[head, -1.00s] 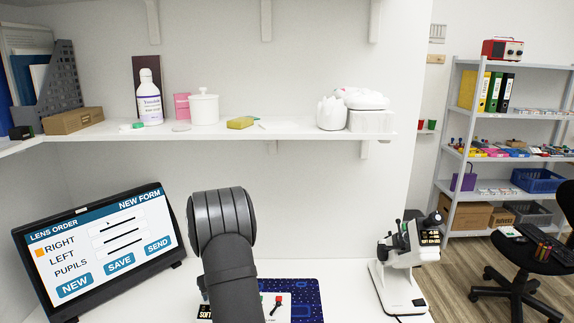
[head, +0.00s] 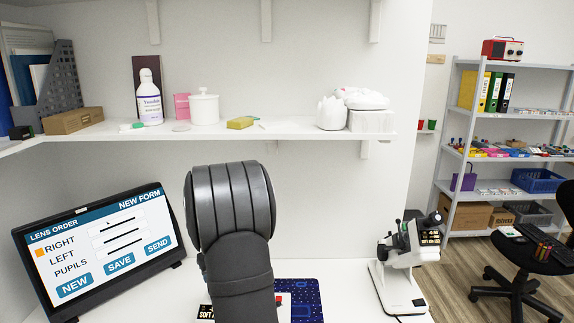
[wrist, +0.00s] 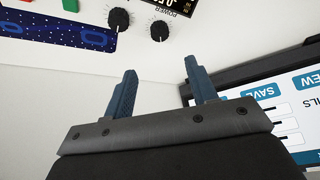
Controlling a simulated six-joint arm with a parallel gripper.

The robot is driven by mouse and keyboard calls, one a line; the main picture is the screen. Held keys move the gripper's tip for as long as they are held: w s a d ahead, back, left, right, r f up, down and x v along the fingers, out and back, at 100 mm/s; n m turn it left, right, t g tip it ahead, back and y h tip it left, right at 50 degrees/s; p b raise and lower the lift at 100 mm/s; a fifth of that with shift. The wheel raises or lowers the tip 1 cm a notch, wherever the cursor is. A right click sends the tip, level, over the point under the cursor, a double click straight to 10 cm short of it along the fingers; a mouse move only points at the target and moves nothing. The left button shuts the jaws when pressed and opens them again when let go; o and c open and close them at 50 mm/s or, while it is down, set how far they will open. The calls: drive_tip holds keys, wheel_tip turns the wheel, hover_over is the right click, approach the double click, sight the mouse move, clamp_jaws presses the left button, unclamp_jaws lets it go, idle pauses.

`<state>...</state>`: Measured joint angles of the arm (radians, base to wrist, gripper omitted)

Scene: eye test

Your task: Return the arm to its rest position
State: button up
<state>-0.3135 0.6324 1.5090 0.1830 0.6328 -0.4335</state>
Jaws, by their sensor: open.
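In the wrist view my gripper (wrist: 160,92) is open, its two blue fingers apart with nothing between them. In the head view my dark grey arm stands up in front of the desk, and the gripper itself is hidden there. In the wrist view the gripper is near a white device with black knobs (wrist: 118,20), a blue patterned mat (wrist: 60,33) and the screen (wrist: 262,92). In the head view the screen (head: 100,245) reads "LENS ORDER" and stands left of my arm. The mat (head: 306,300) is partly hidden behind my arm.
A white lens instrument (head: 402,265) stands on the desk right of my arm. A wall shelf (head: 285,132) with a bottle (head: 149,100), a white jar (head: 204,108) and other items spans above. Bare desk lies between the mat and the instrument.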

drive_tip(key=v, duration=0.5)
drive_tip(key=x, duration=1.8)
drive_tip(key=shift+f, duration=0.2)
drive_tip(key=shift+r+m, duration=0.2)
drive_tip(key=shift+m, duration=0.2)
drive_tip(key=shift+m+t+h, duration=0.4)
drive_tip(key=shift+m+h, duration=0.6)
drive_tip(key=shift+m, duration=1.3)
drive_tip(key=v, duration=1)
drive_tip(key=shift+r, duration=0.2)
drive_tip(key=shift+s, duration=0.1)
drive_tip(key=shift+o, duration=0.5)
